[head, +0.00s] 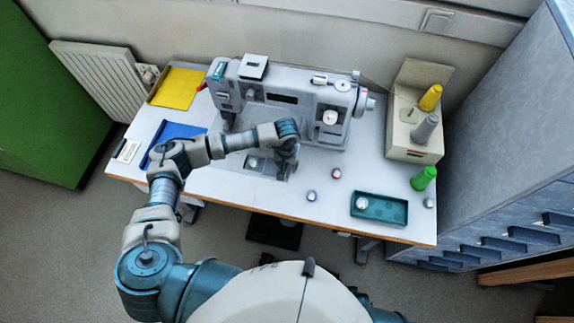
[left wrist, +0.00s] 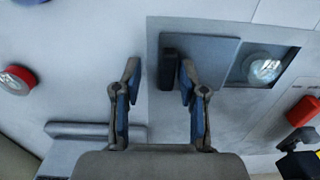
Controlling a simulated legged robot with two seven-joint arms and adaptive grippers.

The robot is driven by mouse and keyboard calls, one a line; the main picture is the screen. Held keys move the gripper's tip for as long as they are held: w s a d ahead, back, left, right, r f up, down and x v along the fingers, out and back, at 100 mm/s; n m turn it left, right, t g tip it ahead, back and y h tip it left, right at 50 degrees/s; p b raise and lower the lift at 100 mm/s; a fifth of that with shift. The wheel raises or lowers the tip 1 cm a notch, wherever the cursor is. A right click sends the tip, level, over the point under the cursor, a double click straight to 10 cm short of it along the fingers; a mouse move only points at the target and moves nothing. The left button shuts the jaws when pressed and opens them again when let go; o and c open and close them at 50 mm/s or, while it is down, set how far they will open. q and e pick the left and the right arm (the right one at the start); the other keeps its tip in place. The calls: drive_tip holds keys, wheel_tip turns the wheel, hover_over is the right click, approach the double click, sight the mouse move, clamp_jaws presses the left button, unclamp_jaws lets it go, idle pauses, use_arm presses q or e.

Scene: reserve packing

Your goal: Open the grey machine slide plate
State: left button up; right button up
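In the left wrist view, the grey slide plate (left wrist: 212,57) is a flat grey panel in the machine bed with a dark upright grip bar (left wrist: 168,62) at its left edge. To its right, an uncovered recess (left wrist: 240,73) shows a clear round bobbin (left wrist: 265,68). My left gripper (left wrist: 158,72) is open. The grip bar lies between its fingertips in the picture, nearer the right finger; contact cannot be told. In the head view, my left gripper (head: 284,172) is over the bed of the grey sewing machine (head: 300,108) and partly hides the plate. My right gripper is not in view.
On the table (head: 230,191) are a green tray (head: 385,210), small spools (head: 336,173), a thread stand (head: 412,120) with yellow and grey cones, and a green cone (head: 423,178). A blue mat (head: 180,132) and yellow tray (head: 178,88) lie left. Drawers (head: 500,170) stand right.

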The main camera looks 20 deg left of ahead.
sight(287, 169)
use_arm(q)
wheel_tip(287, 169, up, 12)
idle(0.4)
drive_tip(key=shift+d+f, duration=0.1)
drive_tip(key=shift+f, duration=0.1)
